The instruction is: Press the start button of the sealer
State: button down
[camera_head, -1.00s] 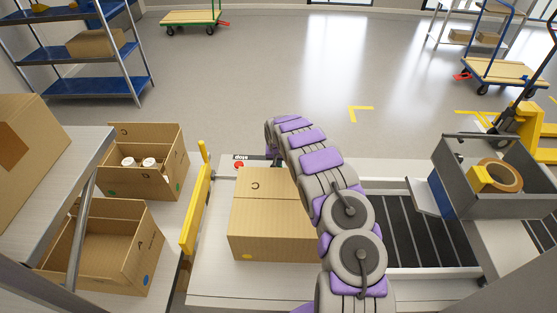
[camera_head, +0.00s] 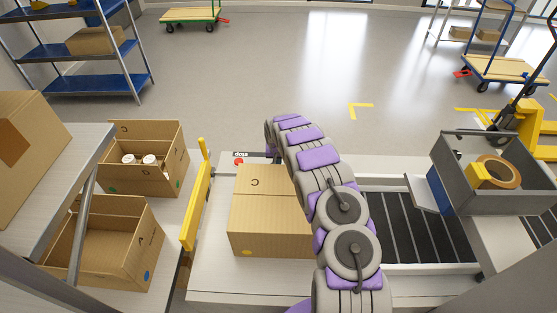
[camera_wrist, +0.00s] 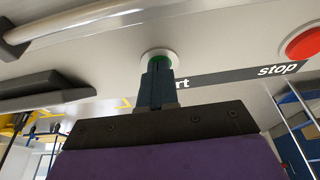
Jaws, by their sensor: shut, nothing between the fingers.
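The green start button (camera_wrist: 160,56) sits in a pale round ring on the sealer's panel (camera_wrist: 225,80) in the wrist view. My gripper (camera_wrist: 158,68) is shut and empty. Its fingertips are right at the button and cover part of it. I cannot tell whether the button is pushed in. The red stop button (camera_wrist: 303,43) is to the right, by the label "stop"; it also shows in the head view (camera_head: 238,161). In the head view my arm hides the start button and most of my gripper.
A closed cardboard box (camera_head: 265,222) lies on the sealer bed beside my arm. A yellow bar (camera_head: 195,212) stands to its left. Two open boxes are further left. A roller conveyor (camera_head: 420,225) and a grey bin (camera_head: 480,190) with tape are on the right.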

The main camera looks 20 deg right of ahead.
jog(key=w+p+v, duration=0.1)
jog(key=p+v, duration=0.1)
jog(key=v, duration=1.1)
jog(key=shift+d+r+p, duration=0.2)
jog(key=shift+r+p, duration=0.2)
jog(key=shift+r, duration=0.05)
jog(key=s+a+r+n+g, duration=0.1)
jog(key=s+a+r, duration=0.2)
jog(key=s+r, duration=0.8)
jog(key=s+a+r+n+g, duration=0.15)
jog(key=s+a+r, duration=0.25)
jog(key=s+r, duration=0.75)
jog(key=s+a+n+g, duration=0.1)
jog(key=s+a, duration=0.2)
jog(key=s, duration=1.3)
jog(key=s+a+n+g+y, duration=0.1)
jog(key=s+a, duration=0.2)
jog(key=s, duration=1.3)
jog(key=shift+a+r, duration=0.4)
